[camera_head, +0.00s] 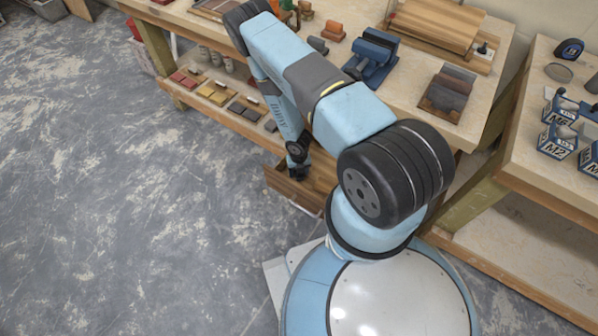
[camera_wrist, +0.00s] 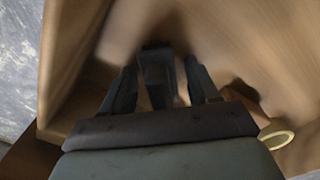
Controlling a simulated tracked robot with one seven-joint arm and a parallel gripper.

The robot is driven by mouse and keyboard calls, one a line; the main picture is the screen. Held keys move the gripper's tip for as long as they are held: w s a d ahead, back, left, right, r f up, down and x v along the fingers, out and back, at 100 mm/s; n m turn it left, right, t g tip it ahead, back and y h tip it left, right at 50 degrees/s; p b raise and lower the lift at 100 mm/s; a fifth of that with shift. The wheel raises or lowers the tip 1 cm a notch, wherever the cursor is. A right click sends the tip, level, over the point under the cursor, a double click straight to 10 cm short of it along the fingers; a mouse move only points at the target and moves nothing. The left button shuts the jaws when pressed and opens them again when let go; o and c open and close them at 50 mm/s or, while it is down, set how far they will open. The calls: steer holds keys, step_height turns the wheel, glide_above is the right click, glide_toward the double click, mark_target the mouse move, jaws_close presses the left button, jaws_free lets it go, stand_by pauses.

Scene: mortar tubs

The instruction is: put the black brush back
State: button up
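My gripper (camera_head: 298,172) points down at the open wooden drawer (camera_head: 277,182) below the bench top in the head view. In the wrist view the two dark fingers of my gripper (camera_wrist: 160,75) stand apart inside brown wooden walls. A dark, blurred shape (camera_wrist: 157,72) sits between them, with pale strips showing on both sides lower down. It may be the black brush, but I cannot tell for sure. Whether the fingertips touch it is not clear. No black brush can be made out in the head view, where my arm covers part of the bench and drawer.
A pale ring-shaped thing (camera_wrist: 276,137) lies right of my gripper. The bench top holds a blue clamp-like tool (camera_head: 372,58) and a dark tray (camera_head: 448,92). A shelf below carries coloured blocks (camera_head: 213,95). Grey floor (camera_head: 110,200) is free at left.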

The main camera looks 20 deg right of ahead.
step_height(320, 180, up, 12)
steer(key=shift+r, duration=0.1)
stand_by(0.8)
stand_by(1.2)
